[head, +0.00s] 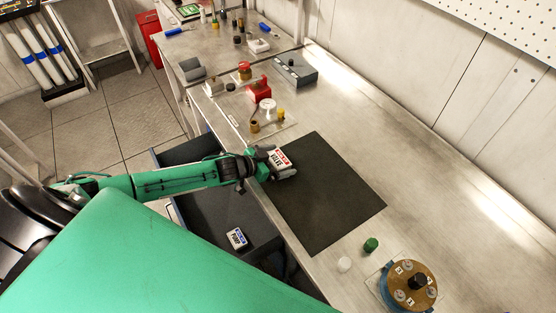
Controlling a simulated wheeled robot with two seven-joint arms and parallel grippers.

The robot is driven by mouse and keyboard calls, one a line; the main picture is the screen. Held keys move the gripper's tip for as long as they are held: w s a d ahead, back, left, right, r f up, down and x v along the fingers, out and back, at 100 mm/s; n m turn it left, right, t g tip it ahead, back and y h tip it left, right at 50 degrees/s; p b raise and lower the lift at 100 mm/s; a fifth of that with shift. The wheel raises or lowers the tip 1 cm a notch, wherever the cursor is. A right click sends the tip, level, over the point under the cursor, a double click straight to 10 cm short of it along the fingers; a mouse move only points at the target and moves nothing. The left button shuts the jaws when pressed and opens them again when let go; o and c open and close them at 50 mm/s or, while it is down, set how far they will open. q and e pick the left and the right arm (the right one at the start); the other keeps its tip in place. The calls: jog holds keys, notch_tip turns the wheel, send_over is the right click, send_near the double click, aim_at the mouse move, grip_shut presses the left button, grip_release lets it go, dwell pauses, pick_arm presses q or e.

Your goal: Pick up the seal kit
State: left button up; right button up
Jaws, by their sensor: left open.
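My left gripper (280,162) reaches in from the left over the dark mat (325,200), near its upper left corner. It is open, with a small white box with a red label (279,157) at its fingers. I cannot tell whether the fingers touch the box. Another small white box with a blue label (237,238) lies in the open drawer (205,210) below the bench edge. The lettering is too small to tell surely which box is the seal kit. My right gripper is not in view.
Beyond the mat stand a clear plate with small fittings (268,121), a red part (259,89) and a grey box (295,72). Near the front are a green cap (371,244), a white cap (344,264) and a round brown-topped unit (412,284). The bench right of the mat is clear.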

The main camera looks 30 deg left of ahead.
pick_arm(q)
jog(key=c, duration=1.1)
